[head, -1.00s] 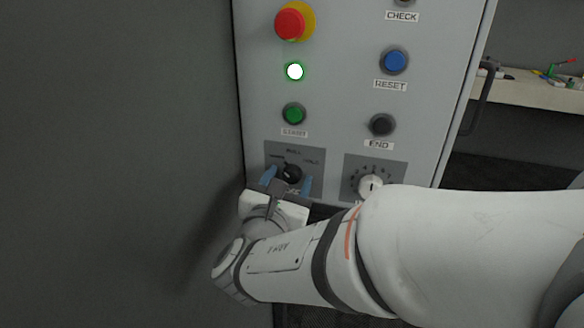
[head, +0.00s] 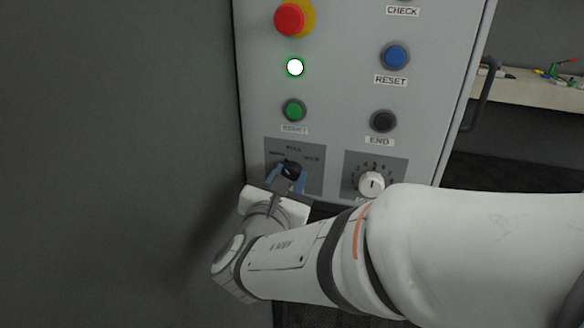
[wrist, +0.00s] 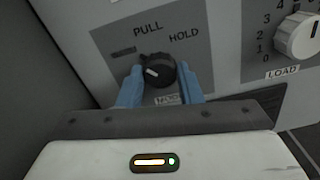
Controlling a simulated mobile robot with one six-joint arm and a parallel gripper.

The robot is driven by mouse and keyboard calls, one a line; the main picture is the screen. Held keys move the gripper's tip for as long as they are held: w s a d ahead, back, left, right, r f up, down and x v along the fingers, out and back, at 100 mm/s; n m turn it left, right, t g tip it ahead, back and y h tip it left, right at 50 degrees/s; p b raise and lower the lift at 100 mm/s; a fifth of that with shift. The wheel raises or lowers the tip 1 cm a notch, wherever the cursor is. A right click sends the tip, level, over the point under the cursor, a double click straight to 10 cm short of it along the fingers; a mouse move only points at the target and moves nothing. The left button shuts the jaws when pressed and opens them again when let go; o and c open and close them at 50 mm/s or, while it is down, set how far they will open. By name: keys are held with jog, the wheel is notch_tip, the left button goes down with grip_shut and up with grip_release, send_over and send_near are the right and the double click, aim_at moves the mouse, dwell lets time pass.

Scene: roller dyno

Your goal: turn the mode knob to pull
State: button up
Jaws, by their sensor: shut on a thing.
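The black mode knob (head: 291,168) sits on a dark grey plate low on the control panel. In the wrist view the knob (wrist: 156,70) has a short white mark on its left part. PULL is printed above it, HOLD at upper right, and a blurred label at left. The mark does not appear to line up with PULL; its exact setting is hard to tell. My gripper (head: 287,178) reaches the knob from below, and its blue fingers are shut on the knob's sides. In the wrist view the gripper (wrist: 160,88) partly covers the label under the knob.
The white LOAD knob (head: 371,184) is close by on the right, near my arm. Above are a green START button (head: 294,110), a black END button (head: 382,121), a blue RESET button (head: 394,56), a lit lamp (head: 295,67) and a red emergency button (head: 291,19).

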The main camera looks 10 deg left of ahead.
jog(key=m+b, duration=0.1)
jog(key=b, duration=0.1)
jog(key=m+b, duration=0.2)
jog(key=b, duration=0.1)
jog(key=m+b, duration=0.1)
jog(key=b, duration=0.1)
jog(key=shift+f, duration=0.25)
jog(key=m+b, duration=0.3)
jog(key=b, duration=0.2)
jog(key=shift+a+r, duration=0.1)
jog(key=shift+r, duration=0.05)
jog(key=shift+r+m+b, duration=0.15)
jog(key=shift+m+b, duration=0.45)
jog(key=shift+r, duration=0.1)
jog(key=o, duration=1)
jog(key=shift+c, duration=0.2)
jog(key=s, duration=0.7)
jog(key=shift+s+a+p, duration=0.35)
jog(key=shift+s, duration=0.05)
